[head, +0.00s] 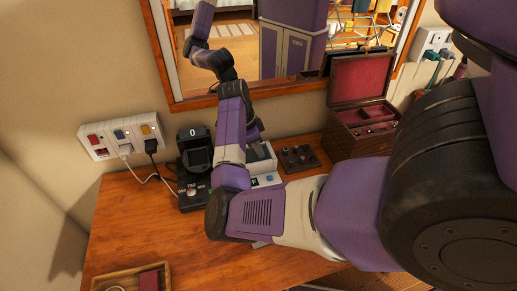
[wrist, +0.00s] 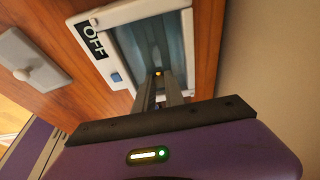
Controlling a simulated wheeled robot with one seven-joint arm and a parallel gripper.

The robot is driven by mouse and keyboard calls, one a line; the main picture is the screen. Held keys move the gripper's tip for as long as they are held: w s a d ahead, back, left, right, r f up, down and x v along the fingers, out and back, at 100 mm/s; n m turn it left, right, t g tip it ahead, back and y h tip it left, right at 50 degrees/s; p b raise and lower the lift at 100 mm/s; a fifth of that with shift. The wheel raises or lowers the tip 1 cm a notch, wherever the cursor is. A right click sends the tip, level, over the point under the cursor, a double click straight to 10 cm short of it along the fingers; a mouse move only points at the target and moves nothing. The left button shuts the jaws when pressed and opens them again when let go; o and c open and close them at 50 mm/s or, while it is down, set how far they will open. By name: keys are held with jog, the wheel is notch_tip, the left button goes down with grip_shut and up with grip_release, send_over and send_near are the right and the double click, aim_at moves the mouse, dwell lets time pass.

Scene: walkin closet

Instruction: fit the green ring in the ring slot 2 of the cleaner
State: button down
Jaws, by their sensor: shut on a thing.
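The cleaner (wrist: 137,13) is a white box with an open, blue-tinted basin, an OFF label and a blue button. In the head view the cleaner (head: 262,168) is mostly hidden behind my arm. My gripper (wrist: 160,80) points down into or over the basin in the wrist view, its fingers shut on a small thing. Only a tiny gold-orange spot shows at the fingertips; I take it as part of the green ring (wrist: 158,73), but no green shows. Slot 2 cannot be made out. In the head view the fingertips are hidden.
A grey lid-like plate with a white knob (wrist: 35,74) lies beside the cleaner. A black device (head: 195,160) stands left of it, a dark ring tray (head: 299,158) right, then an open jewelry box (head: 345,118). The mirror (head: 285,88) is behind. The front left table is mostly clear.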

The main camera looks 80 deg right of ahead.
jog(key=shift+f, duration=0.8)
dwell(1.5)
jog(key=c, duration=1.3)
grip_release()
jog(key=b+v, duration=0.1)
jog(key=v, duration=0.6)
jog(key=shift+w+r, duration=0.1)
jog(key=shift+r, duration=0.3)
